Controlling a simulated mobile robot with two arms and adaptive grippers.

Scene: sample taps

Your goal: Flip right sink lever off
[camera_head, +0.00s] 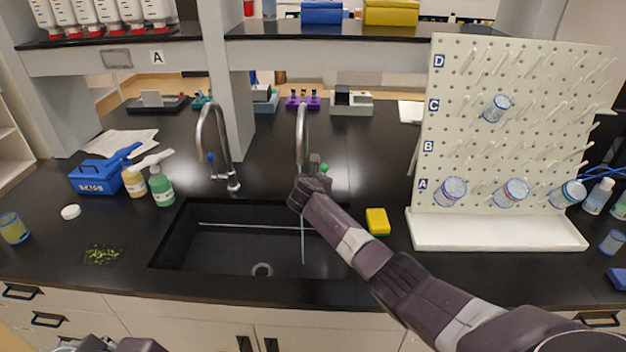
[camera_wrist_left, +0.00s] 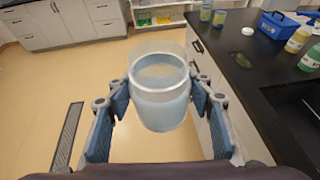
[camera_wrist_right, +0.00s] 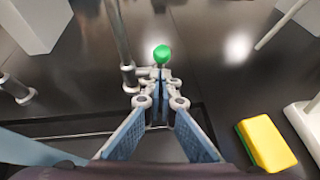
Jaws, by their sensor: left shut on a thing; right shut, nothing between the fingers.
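The right sink tap (camera_head: 302,125) is a tall chrome gooseneck, and its base and post (camera_wrist_right: 128,72) show in the right wrist view. Its lever has a green knob (camera_head: 324,168); the knob (camera_wrist_right: 161,54) is just beyond my right fingertips. My right gripper (camera_wrist_right: 160,80) is shut and empty, close beside the lever; I cannot tell whether it touches. A thin bluish stream (camera_head: 302,240) runs from the right tap into the sink (camera_head: 230,255). My arm hides part of the spout. My left gripper (camera_wrist_left: 160,95) is shut on a glass beaker (camera_wrist_left: 160,108) of clear liquid, upright, above the floor.
The left tap (camera_head: 215,140) has a blue knob. A yellow-green sponge (camera_head: 377,221) lies right of the sink, near a pegboard rack (camera_head: 500,232) with several glass vessels. Green (camera_head: 161,188) and yellow bottles and a blue box (camera_head: 98,178) stand left. A shelf post (camera_head: 228,80) rises behind.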

